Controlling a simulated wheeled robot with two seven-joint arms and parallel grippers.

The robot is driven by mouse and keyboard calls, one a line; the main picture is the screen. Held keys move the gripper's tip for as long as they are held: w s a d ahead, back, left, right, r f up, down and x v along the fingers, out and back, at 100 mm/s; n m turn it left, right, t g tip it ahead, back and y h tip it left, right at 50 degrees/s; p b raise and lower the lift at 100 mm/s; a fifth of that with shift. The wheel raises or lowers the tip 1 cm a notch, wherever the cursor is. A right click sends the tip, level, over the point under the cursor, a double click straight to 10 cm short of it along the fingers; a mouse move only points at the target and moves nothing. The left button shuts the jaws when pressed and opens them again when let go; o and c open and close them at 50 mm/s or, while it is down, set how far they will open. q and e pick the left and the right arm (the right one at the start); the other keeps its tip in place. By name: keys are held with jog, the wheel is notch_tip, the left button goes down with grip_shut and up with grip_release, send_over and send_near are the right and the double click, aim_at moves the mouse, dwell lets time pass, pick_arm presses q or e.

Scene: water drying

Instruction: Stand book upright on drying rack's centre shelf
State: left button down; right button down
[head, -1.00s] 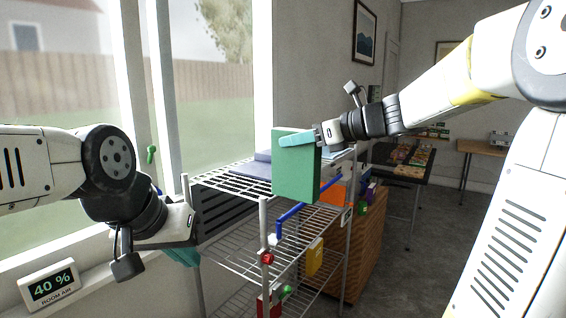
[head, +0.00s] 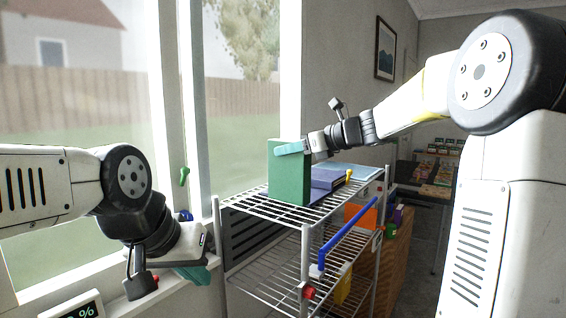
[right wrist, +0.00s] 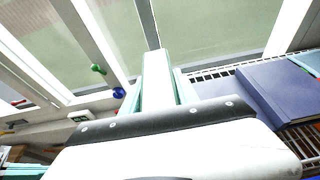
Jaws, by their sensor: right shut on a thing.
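The green book (head: 286,180) is upright in my right gripper (head: 294,148), which is shut on its upper part. Its lower edge is at the top wire shelf of the drying rack (head: 257,206); I cannot tell whether it touches. In the right wrist view, the book (right wrist: 157,78) shows edge-on between the teal fingers. Below the top shelf, the rack has a wire middle shelf (head: 270,268). My left gripper (head: 196,273) is low at the left, beside the rack by the window sill; its fingers are mostly hidden behind its wrist.
Dark blue books (head: 327,178) lie flat on the top shelf, right of the green book; one also shows in the right wrist view (right wrist: 285,92). A light blue item (head: 352,171) lies farther back. The window is close on the left.

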jog(key=w+a+f, duration=0.2)
jog(key=w+f, duration=0.2)
jog(key=w, duration=0.1)
jog(key=shift+a, duration=0.2)
jog(key=shift+w+f, duration=0.1)
jog(key=c, duration=0.9)
grip_release()
jog(key=shift+f, duration=0.1)
